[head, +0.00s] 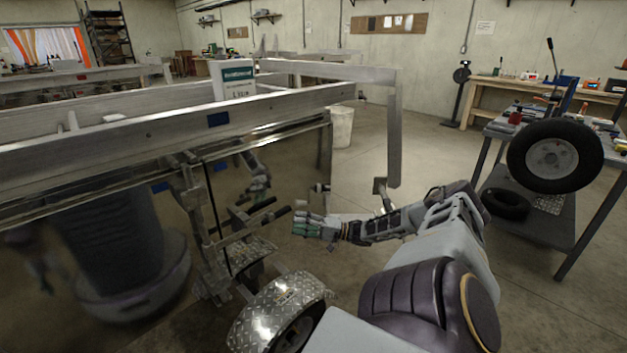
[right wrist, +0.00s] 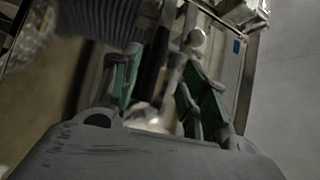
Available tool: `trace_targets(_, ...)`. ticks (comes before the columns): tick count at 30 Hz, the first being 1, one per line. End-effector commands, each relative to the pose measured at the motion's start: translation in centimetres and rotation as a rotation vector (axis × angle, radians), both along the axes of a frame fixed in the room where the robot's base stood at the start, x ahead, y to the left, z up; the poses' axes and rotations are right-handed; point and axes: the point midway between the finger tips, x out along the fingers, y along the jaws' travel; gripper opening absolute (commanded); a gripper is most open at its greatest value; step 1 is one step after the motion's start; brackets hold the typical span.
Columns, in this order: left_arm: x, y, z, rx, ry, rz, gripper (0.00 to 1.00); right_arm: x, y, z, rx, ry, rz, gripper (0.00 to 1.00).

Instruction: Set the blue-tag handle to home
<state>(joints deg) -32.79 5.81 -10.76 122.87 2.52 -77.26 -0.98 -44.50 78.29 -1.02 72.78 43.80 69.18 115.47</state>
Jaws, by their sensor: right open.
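My right gripper (head: 300,227) is open beside the trailer's polished side, near its wheel. A dark handle grip (head: 275,214) sticks out just beyond its fingertips; a similar dark bar beside it may be its reflection. In the right wrist view, my right gripper (right wrist: 162,88) has its green-padded fingers apart, with a dark bar (right wrist: 155,62) between them; contact cannot be told. A small blue patch (right wrist: 237,46) also shows in the right wrist view. My left gripper is not visible.
The aluminium trailer (head: 300,98) fills the left and mirrors my body. A diamond-plate fender (head: 280,305) lies below the handle. A workbench (head: 540,215) with a wheel (head: 554,157) stands right. Floor between trailer and bench is mostly clear.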

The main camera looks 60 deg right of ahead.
Motion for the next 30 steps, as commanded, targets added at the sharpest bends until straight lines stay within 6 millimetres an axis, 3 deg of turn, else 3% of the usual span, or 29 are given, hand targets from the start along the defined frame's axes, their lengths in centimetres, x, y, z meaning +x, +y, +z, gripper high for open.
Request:
trace_targets(18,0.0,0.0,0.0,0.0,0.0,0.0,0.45,-3.4,-1.5,-0.6,-0.001,0.002,0.0,0.44)
trace_targets(30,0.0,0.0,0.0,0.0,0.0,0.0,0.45,-4.2,-1.8,-0.7,0.0,0.001,0.0,0.44)
